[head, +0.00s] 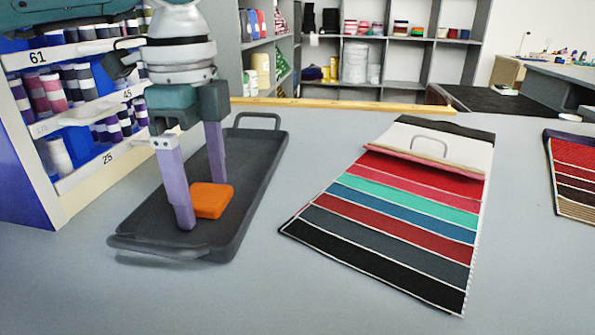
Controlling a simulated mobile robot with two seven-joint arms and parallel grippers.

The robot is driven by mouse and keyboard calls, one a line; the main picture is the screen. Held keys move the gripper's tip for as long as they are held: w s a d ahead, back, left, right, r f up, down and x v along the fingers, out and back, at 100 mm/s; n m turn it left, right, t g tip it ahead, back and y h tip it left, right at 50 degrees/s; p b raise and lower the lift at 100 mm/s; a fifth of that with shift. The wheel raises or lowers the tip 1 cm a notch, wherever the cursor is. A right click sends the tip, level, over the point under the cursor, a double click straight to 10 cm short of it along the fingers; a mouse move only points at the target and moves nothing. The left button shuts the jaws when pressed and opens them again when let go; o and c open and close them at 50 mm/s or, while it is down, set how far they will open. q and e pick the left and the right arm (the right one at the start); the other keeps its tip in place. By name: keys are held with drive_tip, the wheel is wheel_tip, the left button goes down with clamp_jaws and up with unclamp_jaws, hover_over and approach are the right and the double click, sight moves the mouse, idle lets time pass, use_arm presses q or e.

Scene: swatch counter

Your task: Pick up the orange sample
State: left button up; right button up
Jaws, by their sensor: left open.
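The orange sample (212,200) is a small flat block with rounded corners. It lies in the dark grey tray (243,160), toward the tray's near half. My left gripper (200,176) points down over the tray with its two purple fingers apart. The near finger reaches down just left of the orange sample, and the other finger stands behind the sample. Whether either finger touches the sample I cannot tell. My right gripper does not show.
A swatch board (395,215) with coloured strips lies on the grey counter to the right of the tray. A second swatch board (575,175) is at the right edge. A thread rack (70,120) stands close at left. The front counter is clear.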

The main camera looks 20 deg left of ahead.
use_arm(q)
drive_tip(key=c, duration=1.4)
drive_tip(key=shift+o, duration=0.2)
drive_tip(key=shift+r, duration=0.1)
